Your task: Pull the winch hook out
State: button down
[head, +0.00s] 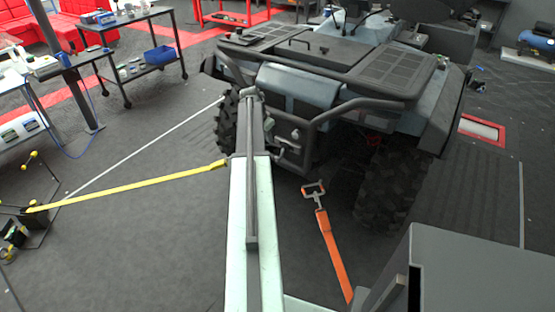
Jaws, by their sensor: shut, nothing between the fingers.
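The vehicle (330,85) stands in front of me, with a dark tubular front bumper (350,108). My pale arm reaches up the middle of the head view to the bumper's left part. My gripper cannot be made out; the arm's far end covers that place. An orange strap (334,255) lies on the floor right of the arm, with a metal end fitting (314,190) near the front wheel.
A yellow strap (140,183) runs from a black floor stand (28,215) at left towards my arm. A thin pale line (145,150) runs from there to the left wheel. Carts (150,68) stand at the back left. The floor between the straps and my arm is clear.

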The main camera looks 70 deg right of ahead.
aim_at(278, 159)
jog(key=b+x, duration=0.3)
jog(key=s+b+x, duration=0.1)
jog(key=b+x, duration=0.2)
jog(key=x, duration=0.1)
jog(key=b+x, duration=0.3)
jog(key=x, duration=0.1)
jog(key=shift+s+d+r, duration=0.2)
jog(key=shift+d+r, duration=0.1)
jog(key=shift+r, duration=0.1)
jog(key=shift+a, duration=0.15)
